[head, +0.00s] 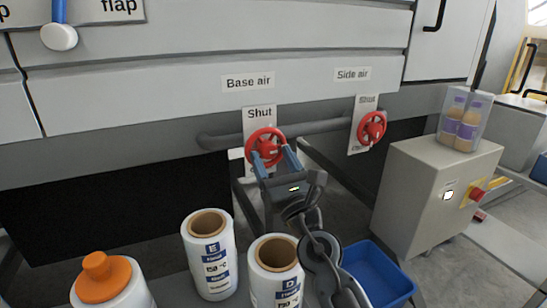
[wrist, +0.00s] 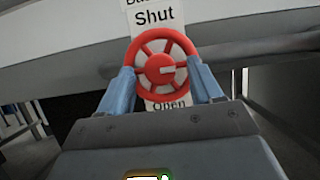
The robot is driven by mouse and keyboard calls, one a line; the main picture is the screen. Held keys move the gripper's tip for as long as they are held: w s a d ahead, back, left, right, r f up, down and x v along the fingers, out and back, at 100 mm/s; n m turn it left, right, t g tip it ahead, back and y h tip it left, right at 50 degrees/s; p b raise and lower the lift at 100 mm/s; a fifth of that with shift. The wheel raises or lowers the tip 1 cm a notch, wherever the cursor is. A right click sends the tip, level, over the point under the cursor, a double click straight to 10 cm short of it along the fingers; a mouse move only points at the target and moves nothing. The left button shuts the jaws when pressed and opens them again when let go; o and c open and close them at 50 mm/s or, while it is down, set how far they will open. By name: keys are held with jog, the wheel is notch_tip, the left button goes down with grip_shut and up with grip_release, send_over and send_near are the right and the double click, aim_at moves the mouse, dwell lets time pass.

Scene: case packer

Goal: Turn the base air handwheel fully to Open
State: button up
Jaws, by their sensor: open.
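The base air handwheel (head: 265,134) is a red spoked wheel on a grey pipe, under the "Base air" label (head: 248,82). Its plate reads "Shut" above the wheel, and the wrist view shows "Open" below it. In the wrist view the handwheel (wrist: 162,45) faces me, with a pale mark on its hub pointing right. My gripper (head: 274,160) is open at the wheel, its blue fingers at the left and right of the lower rim. In the wrist view my gripper (wrist: 165,90) has the wheel between its fingers; I cannot tell whether they touch the rim.
The red side air handwheel (head: 372,128) is to the right. A grey cabinet (head: 425,195) carries a clear box of bottles (head: 463,122). White film rolls (head: 210,262), an orange-capped container (head: 105,280) and a blue bin (head: 378,275) are in front.

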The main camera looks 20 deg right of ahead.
jog(key=shift+w, duration=0.1)
jog(key=c, duration=1.1)
jog(key=shift+o, duration=0.2)
jog(key=shift+a+m, duration=0.1)
jog(key=shift+m, duration=0.3)
jog(key=m+h+p, duration=0.1)
jog(key=m, duration=0.1)
jog(key=m+h+p, duration=0.1)
jog(key=m+h, duration=0.1)
jog(key=m, duration=0.1)
jog(key=shift+a+r, duration=0.1)
jog(key=shift+r, duration=0.05)
jog(key=m+g+h, duration=0.1)
jog(key=m, duration=0.2)
jog(key=m+g+h+p, duration=0.1)
jog(key=m, duration=0.2)
jog(key=shift+a+h, duration=0.15)
jog(key=shift+h, duration=0.25)
jog(key=m, duration=0.2)
jog(key=m+g+p, duration=0.1)
jog(key=m, duration=0.1)
jog(key=m+g+h+p, duration=0.1)
jog(key=m, duration=0.1)
jog(key=shift+a+r+m, duration=0.1)
jog(key=shift+r+m, duration=0.15)
jog(key=shift+m, duration=0.15)
jog(key=shift+m+g+p, duration=0.75)
jog(key=shift+m+g, duration=0.15)
jog(key=shift+m, duration=1)
